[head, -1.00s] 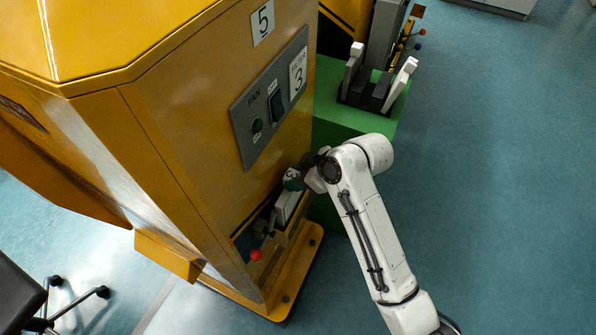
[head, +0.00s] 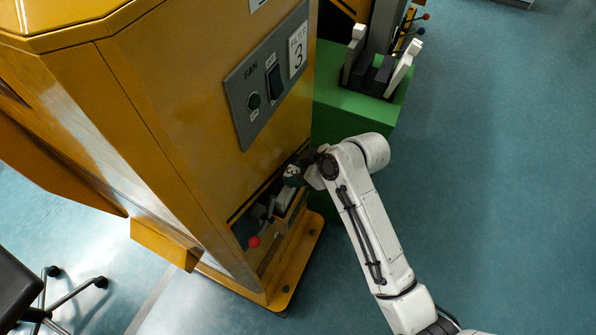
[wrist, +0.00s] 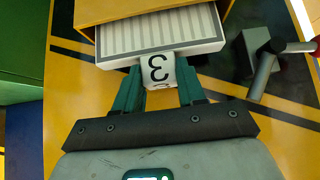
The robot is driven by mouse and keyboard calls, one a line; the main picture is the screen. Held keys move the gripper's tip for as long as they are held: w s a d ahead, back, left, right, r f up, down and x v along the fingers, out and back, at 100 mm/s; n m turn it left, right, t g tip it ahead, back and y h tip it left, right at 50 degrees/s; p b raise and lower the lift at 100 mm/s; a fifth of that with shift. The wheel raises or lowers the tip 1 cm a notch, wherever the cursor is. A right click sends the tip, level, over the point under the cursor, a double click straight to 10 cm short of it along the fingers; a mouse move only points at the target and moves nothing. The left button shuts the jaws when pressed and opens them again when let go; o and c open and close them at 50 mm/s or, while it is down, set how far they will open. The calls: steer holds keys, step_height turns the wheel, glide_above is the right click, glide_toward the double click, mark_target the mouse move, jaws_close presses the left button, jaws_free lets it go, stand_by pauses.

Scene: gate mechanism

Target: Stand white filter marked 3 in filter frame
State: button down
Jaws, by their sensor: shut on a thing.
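My gripper (wrist: 160,86) is shut on the tab, one green finger on each side. In the head view my gripper (head: 297,174) is at the low opening in the yellow cabinet, and only a small pale part of the filter (head: 284,200) shows. A stand with two white-tipped uprights (head: 376,76), possibly the filter frame, is on the green block.
A lever with a red ball (head: 254,241) is beside the opening, close to the filter; its grey arm shows in the wrist view (wrist: 264,75). The yellow cabinet (head: 175,110) carries a fan and filter 3 panel (head: 268,78). Blue floor at right is clear.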

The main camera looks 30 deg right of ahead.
steer(key=shift+f, duration=0.25)
stand_by(0.3)
steer(key=c, duration=0.6)
jaws_free()
steer(key=b+v, duration=0.1)
steer(key=v, duration=0.9)
steer(key=shift+s+d+r, duration=0.2)
steer(key=shift+r, duration=0.1)
steer(key=shift+f, duration=0.15)
steer(key=s+d+f+m+g+h, duration=0.1)
steer(key=s+f+m+g, duration=0.1)
steer(key=s+f, duration=0.2)
steer(key=s+f+m+g+h, duration=0.1)
steer(key=s+f+m+h, duration=0.1)
steer(key=s, duration=0.9)
steer(key=s+d+f+m+g+h, duration=0.1)
steer(key=s+f+m+g+h, duration=0.1)
steer(key=s+f+m, duration=0.2)
steer(key=shift+s+d+f+g, duration=0.15)
steer(key=shift+s+f, duration=0.55)
steer(key=shift+s, duration=0.25)
steer(key=shift+s+d+f+g, duration=0.15)
steer(key=shift+s+d+f, duration=0.05)
steer(key=shift+s+f, duration=0.65)
